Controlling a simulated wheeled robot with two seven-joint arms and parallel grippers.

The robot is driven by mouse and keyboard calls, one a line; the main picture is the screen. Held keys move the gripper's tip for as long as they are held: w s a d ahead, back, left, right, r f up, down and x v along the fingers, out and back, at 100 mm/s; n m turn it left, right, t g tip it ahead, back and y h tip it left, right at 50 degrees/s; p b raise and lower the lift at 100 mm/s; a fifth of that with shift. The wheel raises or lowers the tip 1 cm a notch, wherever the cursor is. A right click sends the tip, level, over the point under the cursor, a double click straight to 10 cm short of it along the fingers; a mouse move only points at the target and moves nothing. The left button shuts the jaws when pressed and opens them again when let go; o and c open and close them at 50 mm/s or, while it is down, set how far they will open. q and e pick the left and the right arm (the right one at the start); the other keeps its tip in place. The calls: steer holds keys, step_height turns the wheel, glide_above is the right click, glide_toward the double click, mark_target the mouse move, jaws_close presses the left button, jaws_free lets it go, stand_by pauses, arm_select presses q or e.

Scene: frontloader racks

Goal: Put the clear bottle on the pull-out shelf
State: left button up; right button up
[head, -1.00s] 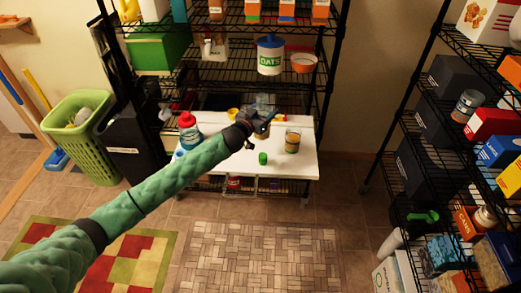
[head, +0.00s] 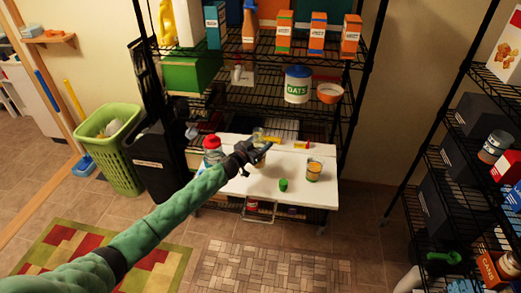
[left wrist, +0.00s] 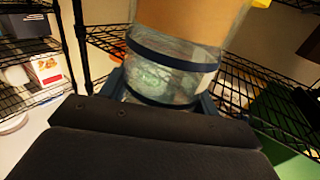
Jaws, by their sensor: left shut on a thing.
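My left gripper (head: 256,158) is over the left-middle part of the white pull-out shelf (head: 303,194). It is shut on the clear bottle (head: 262,161), which is mostly hidden behind the gripper in the head view. My right gripper is not in view.
On the shelf stand a red-capped bottle (head: 212,147) at left, a tan-labelled jar (head: 314,170) at right and a small green item (head: 283,185) near the front. Wire rack tiers with an oats canister (head: 297,86) are above. The shelf's front right is clear.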

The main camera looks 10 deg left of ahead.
arm_select(q)
step_height(320, 180, down, 4)
steer(key=shift+d+r, duration=0.1)
steer(key=shift+r, duration=0.15)
steer(key=shift+f, duration=0.1)
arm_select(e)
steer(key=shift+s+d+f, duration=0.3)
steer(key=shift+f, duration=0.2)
arm_select(q)
steer(key=shift+f, duration=0.1)
steer(key=o, duration=1.3)
steer(key=shift+o, duration=0.6)
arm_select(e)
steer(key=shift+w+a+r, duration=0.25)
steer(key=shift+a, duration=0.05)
arm_select(q)
steer(key=shift+s, duration=0.1)
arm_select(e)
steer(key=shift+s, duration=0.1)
